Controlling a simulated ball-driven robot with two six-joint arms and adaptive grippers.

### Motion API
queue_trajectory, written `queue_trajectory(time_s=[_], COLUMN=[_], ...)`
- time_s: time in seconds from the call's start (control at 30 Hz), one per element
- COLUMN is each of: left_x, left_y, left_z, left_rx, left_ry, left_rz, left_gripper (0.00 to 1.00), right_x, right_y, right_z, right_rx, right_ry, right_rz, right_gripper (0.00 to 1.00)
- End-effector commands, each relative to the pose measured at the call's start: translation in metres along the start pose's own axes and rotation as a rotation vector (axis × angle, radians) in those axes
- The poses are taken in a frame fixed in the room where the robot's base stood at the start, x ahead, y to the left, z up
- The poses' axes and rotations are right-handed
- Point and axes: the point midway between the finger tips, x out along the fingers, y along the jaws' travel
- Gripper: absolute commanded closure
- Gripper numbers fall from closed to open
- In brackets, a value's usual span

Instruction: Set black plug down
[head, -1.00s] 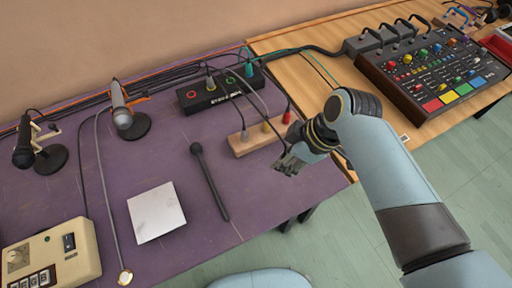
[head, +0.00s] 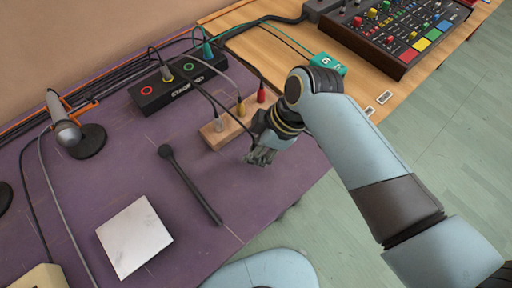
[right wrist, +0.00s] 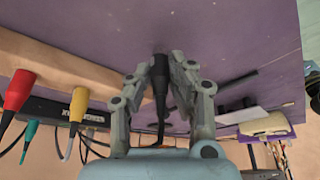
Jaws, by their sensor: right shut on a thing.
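My right gripper (head: 262,156) is low over the purple table, just right of the wooden plug block (head: 222,136). In the right wrist view the gripper (right wrist: 162,72) is shut on the black plug (right wrist: 160,78). The plug's cable trails back between the fingers. I cannot tell whether the plug touches the table. The plug itself is hardly visible in the head view, where a dark cable runs from the stage box to the gripper. Grey, yellow (head: 240,107) and red (head: 261,93) plugs stand in the block. My left gripper is not in view.
A black stage box (head: 178,88) lies behind the block. A black stick-like microphone (head: 188,182) and a white square plate (head: 134,236) lie left of the gripper. A grey microphone stands on a round base (head: 88,141). The purple table (head: 245,205) is bare in front of the gripper.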

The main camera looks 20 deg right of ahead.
Motion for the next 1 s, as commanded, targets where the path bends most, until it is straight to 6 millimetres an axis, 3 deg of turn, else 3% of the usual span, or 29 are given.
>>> queue_trajectory(time_s=[0.07,0.1,0.23,0.5,0.63,1.0], left_x=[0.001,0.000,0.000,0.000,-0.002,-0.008], left_y=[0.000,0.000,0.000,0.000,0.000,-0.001], left_z=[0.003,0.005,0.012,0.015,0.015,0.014], left_rx=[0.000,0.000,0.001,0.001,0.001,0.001], left_ry=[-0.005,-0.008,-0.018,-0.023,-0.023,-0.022], left_rz=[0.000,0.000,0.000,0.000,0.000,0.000], left_gripper=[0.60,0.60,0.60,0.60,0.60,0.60], right_x=[0.003,0.002,0.002,0.001,-0.009,-0.087], right_y=[0.000,0.000,0.000,0.000,0.001,0.001], right_z=[0.001,0.001,0.001,0.000,-0.001,-0.001], right_rx=[0.000,0.000,0.000,0.000,0.000,-0.002], right_ry=[0.000,0.000,0.000,0.001,0.001,0.000], right_rz=[0.000,0.000,0.000,0.000,0.002,0.004], right_gripper=[1.00,0.76,0.59,0.57,0.57,0.57])
